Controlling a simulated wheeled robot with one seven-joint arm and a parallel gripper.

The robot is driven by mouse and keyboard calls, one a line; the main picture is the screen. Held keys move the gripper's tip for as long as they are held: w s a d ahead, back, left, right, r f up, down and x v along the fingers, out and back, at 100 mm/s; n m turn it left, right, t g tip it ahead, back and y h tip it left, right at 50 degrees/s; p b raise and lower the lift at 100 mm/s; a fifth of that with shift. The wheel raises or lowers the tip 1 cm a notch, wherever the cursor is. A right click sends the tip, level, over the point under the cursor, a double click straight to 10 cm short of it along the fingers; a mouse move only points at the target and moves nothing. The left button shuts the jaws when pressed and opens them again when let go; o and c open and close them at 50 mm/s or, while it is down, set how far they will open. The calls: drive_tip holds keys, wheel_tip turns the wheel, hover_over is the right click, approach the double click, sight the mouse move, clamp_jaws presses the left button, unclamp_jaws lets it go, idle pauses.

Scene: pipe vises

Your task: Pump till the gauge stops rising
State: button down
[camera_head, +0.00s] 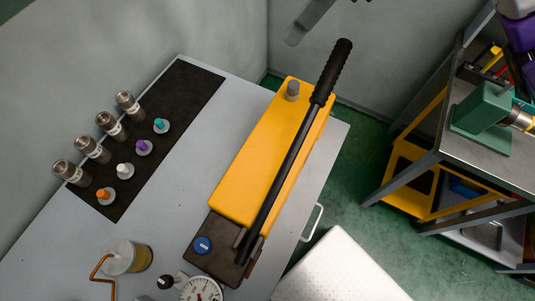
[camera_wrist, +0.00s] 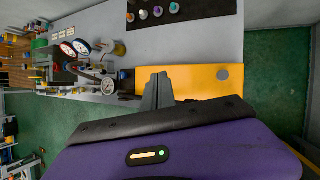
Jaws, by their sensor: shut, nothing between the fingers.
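The yellow hand pump (camera_head: 250,165) lies on the grey bench. Its long black lever (camera_head: 285,165) slants up to a ribbed grip (camera_head: 333,70) at the far end. A dark block with a blue knob (camera_head: 202,245) is at its near end. A white round gauge (camera_head: 200,290) is cut by the bottom edge; its reading is too small to tell. The wrist view shows the yellow body (camera_wrist: 205,79) and several dials, one beside the pump (camera_wrist: 108,86). My gripper (camera_wrist: 158,76) is shut and empty, its fingers over the pump in that view. Contact with the lever cannot be told.
Several metal fittings (camera_head: 93,149) and coloured-top plugs (camera_head: 143,147) stand on or beside a black mat (camera_head: 185,90). A jar of amber liquid (camera_head: 130,257) with a copper tube stands near left. A workbench with a green vise (camera_head: 480,120) is at right. Green floor lies between.

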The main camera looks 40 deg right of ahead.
sight(347, 53)
drive_tip(key=s+d+m+h, duration=0.2)
drive_tip(key=d+h, duration=0.3)
drive_tip(key=d, duration=0.6)
drive_tip(key=shift+g, duration=0.5)
drive_tip(key=shift+s+f+b, duration=0.1)
drive_tip(key=shift+f+b, duration=0.95)
drive_tip(key=shift+f, duration=2.9)
drive_tip(key=shift+f, duration=0.1)
drive_tip(key=f+b, duration=0.1)
drive_tip(key=b, duration=0.1)
drive_tip(key=d+f+b, duration=0.1)
drive_tip(key=f+b, duration=0.3)
drive_tip(key=b, duration=0.1)
drive_tip(key=shift+w+d+f, duration=0.15)
drive_tip(key=shift+w+d, duration=0.05)
drive_tip(key=shift+w, duration=0.05)
drive_tip(key=f+b, duration=0.2)
drive_tip(key=b, duration=0.1)
drive_tip(key=d+f+b, duration=0.1)
drive_tip(key=f+b, duration=0.1)
drive_tip(key=b, duration=0.1)
drive_tip(key=shift+w+f, duration=0.15)
drive_tip(key=shift+f, duration=0.2)
